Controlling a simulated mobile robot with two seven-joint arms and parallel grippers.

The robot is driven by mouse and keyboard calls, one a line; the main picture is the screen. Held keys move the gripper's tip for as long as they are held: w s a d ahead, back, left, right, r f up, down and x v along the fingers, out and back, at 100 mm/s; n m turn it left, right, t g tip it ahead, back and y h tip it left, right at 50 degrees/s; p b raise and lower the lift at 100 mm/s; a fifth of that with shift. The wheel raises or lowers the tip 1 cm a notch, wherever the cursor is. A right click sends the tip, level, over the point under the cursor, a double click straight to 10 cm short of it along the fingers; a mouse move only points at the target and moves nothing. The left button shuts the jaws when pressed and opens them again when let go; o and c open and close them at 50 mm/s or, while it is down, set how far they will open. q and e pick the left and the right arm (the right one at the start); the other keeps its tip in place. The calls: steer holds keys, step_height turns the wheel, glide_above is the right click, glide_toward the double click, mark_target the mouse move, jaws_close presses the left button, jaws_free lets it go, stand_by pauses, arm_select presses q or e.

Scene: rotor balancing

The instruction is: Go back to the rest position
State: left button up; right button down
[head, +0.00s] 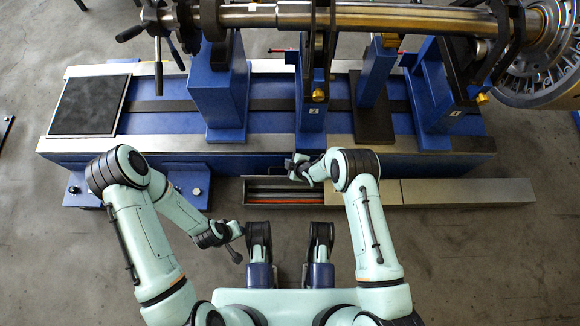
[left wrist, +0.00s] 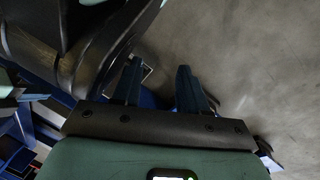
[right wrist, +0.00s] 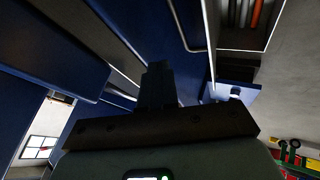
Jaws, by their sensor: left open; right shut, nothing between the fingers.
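My left gripper (head: 236,252) is in the head view, low and left of centre, in front of the machine and over the floor side. In the left wrist view its two fingers (left wrist: 160,85) stand apart with nothing between them. My right gripper (head: 294,166) is at the front edge of the blue machine base (head: 270,143), just above the open end of a long grey tray (head: 470,192). In the right wrist view its fingers (right wrist: 155,84) are together and empty. I cannot tell whether it touches the base.
A steel shaft (head: 375,17) lies across blue stands (head: 218,95) on the base, with a large bladed disc (head: 535,50) at the right. A black mat (head: 90,104) lies on the base's left end. Bare floor (head: 60,250) is free at the left.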

arm_select(q)
steer(key=shift+w+d+r, duration=0.5)
steer(key=shift+w+r, duration=0.05)
steer(key=shift+r, duration=0.05)
arm_select(e)
steer(key=shift+d+r, duration=0.35)
steer(key=shift+r, duration=0.55)
